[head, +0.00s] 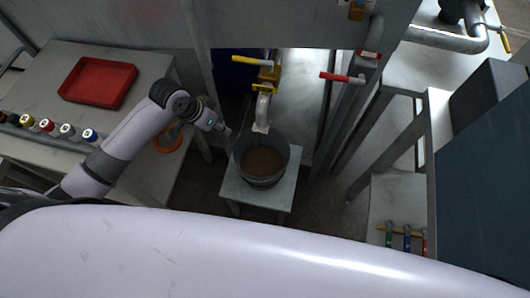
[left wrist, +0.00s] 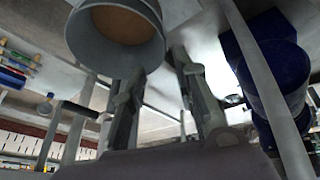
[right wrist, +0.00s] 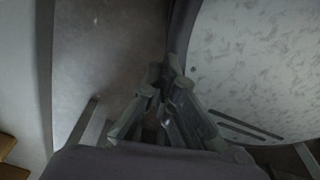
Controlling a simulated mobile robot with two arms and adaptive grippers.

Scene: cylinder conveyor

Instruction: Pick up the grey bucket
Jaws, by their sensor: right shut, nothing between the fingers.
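The grey bucket (head: 263,182), with brown contents, stands upright on a small square table (head: 230,188) under a tap spout (head: 262,112). My left gripper (head: 224,128) is just to the upper left of the bucket in the head view, apart from its rim as far as I can see. In the left wrist view the bucket (left wrist: 115,58) is at the top left, beyond the fingers. The fingers of my left gripper (left wrist: 158,72) are spread with nothing between them. My right gripper (right wrist: 166,72) is shut and empty in the right wrist view, and is out of the head view.
A yellow-handled valve (head: 252,60) and a red-handled valve (head: 342,77) are above the bucket. A bench (head: 50,75) at left holds a red tray (head: 98,82) and several coloured cylinders. A blue barrel (left wrist: 275,75) stands right in the left wrist view. Metal posts flank the small table.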

